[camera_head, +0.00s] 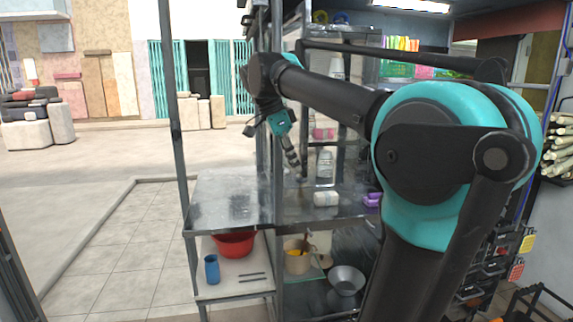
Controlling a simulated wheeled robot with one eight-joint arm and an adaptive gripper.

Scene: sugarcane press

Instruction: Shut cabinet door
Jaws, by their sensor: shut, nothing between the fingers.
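The glass-and-metal cabinet (277,215) stands in the middle of the view, with a dark metal frame and open-looking shelves. I cannot clearly make out which panel is its door, or how far that door stands open; my arm covers much of the right side. My gripper (296,170) is shut and empty. It points down in front of the cabinet's upper section, above the metal counter. I cannot tell whether it touches any part of the cabinet.
The metal counter (228,200) holds a white block-like item (326,199) and purple items (372,200). Below are a red basin (233,243), a blue cup (212,269) and a metal bowl (346,281). The paved floor (110,235) at left is clear.

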